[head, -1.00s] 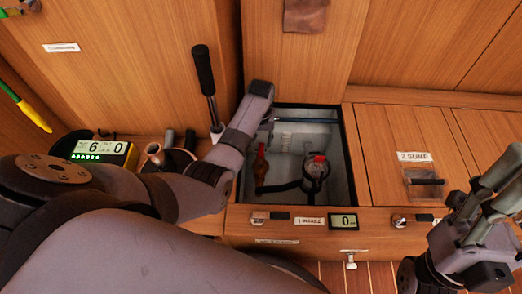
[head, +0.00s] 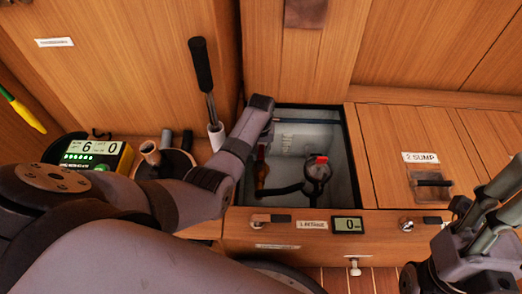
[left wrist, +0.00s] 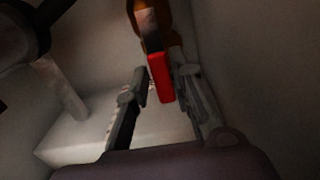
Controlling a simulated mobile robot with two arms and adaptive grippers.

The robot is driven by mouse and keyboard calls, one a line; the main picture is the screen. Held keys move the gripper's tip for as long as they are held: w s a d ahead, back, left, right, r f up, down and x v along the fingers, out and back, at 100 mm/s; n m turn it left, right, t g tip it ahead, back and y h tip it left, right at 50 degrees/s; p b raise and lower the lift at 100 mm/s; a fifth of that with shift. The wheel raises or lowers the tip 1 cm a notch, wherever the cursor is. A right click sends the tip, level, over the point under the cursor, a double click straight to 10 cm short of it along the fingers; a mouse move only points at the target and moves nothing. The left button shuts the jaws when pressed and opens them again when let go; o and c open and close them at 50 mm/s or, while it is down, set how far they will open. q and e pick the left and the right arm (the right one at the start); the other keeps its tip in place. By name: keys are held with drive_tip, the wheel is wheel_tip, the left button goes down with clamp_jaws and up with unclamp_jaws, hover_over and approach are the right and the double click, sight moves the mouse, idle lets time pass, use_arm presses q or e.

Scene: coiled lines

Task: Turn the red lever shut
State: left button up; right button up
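The red lever (left wrist: 160,78) shows in the left wrist view, hanging from a brown-orange valve body (left wrist: 178,22). My left gripper (left wrist: 162,76) is open, with one finger on each side of the lever and gaps visible beside it. In the head view my left arm reaches into the open compartment; its fingers are mostly hidden there.
A dark pump with a red cap (head: 321,159) and black hose sits inside the compartment. The compartment's wooden front (head: 380,232) carries a small display (head: 347,225). A pump handle (head: 201,65) stands left of the opening. A closed hatch labelled sump (head: 420,158) lies to the right.

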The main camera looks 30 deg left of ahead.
use_arm(q)
clamp_jaws()
idle(0.4)
drive_tip(key=shift+d+r+m+p, duration=0.25)
drive_tip(key=shift+m+p, duration=0.25)
drive_tip(key=shift+p, duration=0.15)
drive_tip(key=shift+w+f, duration=0.1)
drive_tip(key=shift+d+f+m, duration=0.1)
drive_tip(key=shift+f+m, duration=0.05)
drive_tip(key=shift+m, duration=0.15)
drive_tip(key=shift+o, duration=2.2)
unclamp_jaws()
